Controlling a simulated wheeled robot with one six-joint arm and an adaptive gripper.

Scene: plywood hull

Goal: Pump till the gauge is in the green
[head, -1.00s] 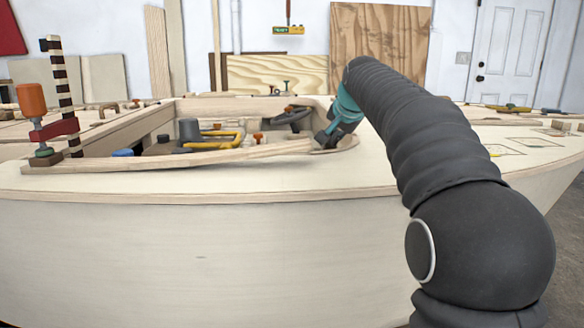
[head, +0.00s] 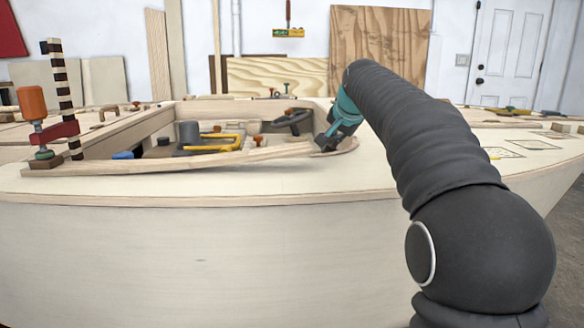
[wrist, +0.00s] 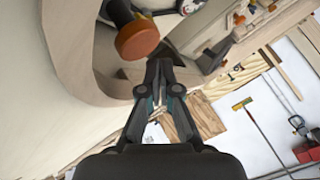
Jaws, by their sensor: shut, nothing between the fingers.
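My gripper (head: 327,142) is at the right end of the hull's open cockpit, pointing down near its curved wooden edge. In the wrist view its fingers (wrist: 163,68) are together with nothing between them. A round orange-brown knob (wrist: 138,40) on a dark body sits just beyond and left of the fingertips, apart from them as far as I can tell. A small orange knob (head: 258,141) also shows in the cockpit in the head view; I cannot tell whether it is the same one. I cannot make out a pump or a gauge dial with certainty.
The cockpit holds a grey cylinder (head: 189,132), a yellow frame (head: 225,140) and a dark wheel (head: 293,118). A wooden rail (head: 190,162) edges its near side. A clamp with an orange handle (head: 31,103) stands at left. The near deck (head: 270,187) is clear.

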